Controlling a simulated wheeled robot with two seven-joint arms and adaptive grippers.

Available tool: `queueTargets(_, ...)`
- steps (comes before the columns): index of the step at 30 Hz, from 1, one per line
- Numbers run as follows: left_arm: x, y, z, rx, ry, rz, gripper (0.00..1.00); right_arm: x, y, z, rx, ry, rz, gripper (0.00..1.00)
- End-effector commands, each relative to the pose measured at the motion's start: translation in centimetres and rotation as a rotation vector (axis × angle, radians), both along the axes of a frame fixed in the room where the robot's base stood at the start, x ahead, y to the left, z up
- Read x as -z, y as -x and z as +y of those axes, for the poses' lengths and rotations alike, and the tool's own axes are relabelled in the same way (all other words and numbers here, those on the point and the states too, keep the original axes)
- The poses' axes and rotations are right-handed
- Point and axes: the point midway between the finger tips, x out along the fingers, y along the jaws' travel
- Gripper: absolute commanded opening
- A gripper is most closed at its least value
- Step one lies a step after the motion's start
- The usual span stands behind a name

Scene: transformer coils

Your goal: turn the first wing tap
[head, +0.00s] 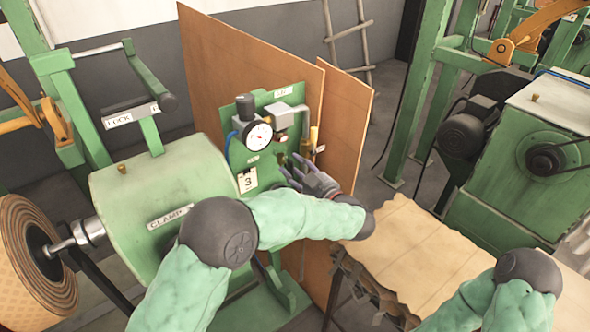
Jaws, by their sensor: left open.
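A green valve panel (262,97) stands in front of a brown board, with a round white gauge (259,134), grey pipework and a small "3" tag (247,181). A brass-coloured fitting (313,138) shows at the panel's right side; I cannot tell if it is a wing tap. My left gripper (291,166) is open at the lower right of the panel, with its fingers pointing at the panel, below the gauge. I cannot tell whether they touch anything. No wing tap shows clearly; the fingers and forearm cover part of the panel. My right gripper is out of view.
A green drum housing marked "CLAMP" (150,190) stands left of the panel, with a coil (30,262) on its shaft. A lever marked "LOCK" (132,114) rises behind it. Brown sheets (415,245) lie at the lower right. A green motor machine (530,160) stands at right.

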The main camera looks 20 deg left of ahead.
Motion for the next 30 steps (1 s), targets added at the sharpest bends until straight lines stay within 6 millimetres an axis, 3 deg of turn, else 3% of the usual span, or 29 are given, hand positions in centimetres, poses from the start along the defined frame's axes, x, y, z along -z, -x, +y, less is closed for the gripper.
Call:
queueTargets(8,0.0,-0.1,0.1,0.000,0.000,0.000,0.45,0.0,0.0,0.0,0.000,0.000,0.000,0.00)
queueTargets(13,0.0,-0.1,0.1,0.000,0.000,0.000,0.00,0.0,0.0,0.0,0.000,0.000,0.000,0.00)
queueTargets(30,0.2,-0.1,0.1,0.000,-0.068,0.088,0.00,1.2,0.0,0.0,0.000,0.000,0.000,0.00)
